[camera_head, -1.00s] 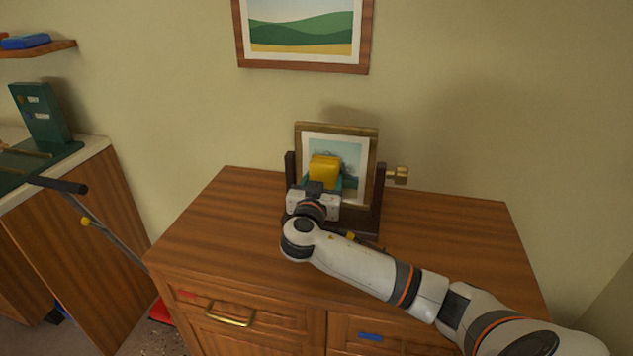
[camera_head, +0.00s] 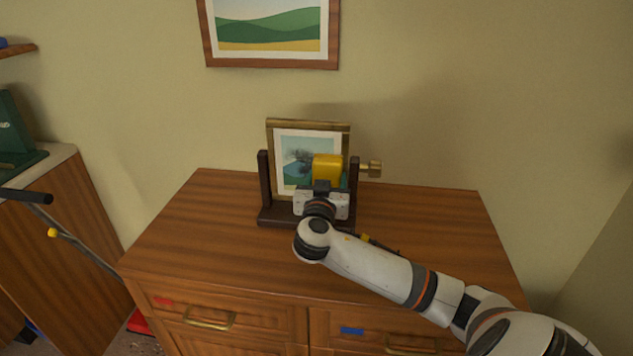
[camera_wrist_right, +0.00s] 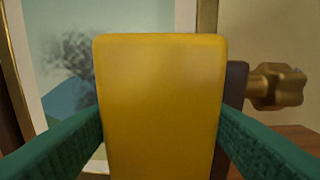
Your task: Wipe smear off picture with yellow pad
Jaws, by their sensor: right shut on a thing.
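The yellow pad (camera_head: 327,168) is in my right gripper (camera_head: 324,186), in front of the right part of the small framed picture (camera_head: 308,124). In the right wrist view the pad (camera_wrist_right: 160,105) fills the middle, between two green fingers. I cannot tell whether it touches the picture. A dark grey smear (camera_head: 299,160) shows on the picture left of the pad; it also shows in the right wrist view (camera_wrist_right: 78,58). The picture stands upright in a dark wooden stand (camera_head: 264,178) with a brass knob (camera_head: 374,169) at its right. My left gripper is not in view.
A landscape picture (camera_head: 270,36) hangs on the wall above. At the left are a second cabinet (camera_head: 70,240) and a grey bar with a black grip (camera_head: 25,196).

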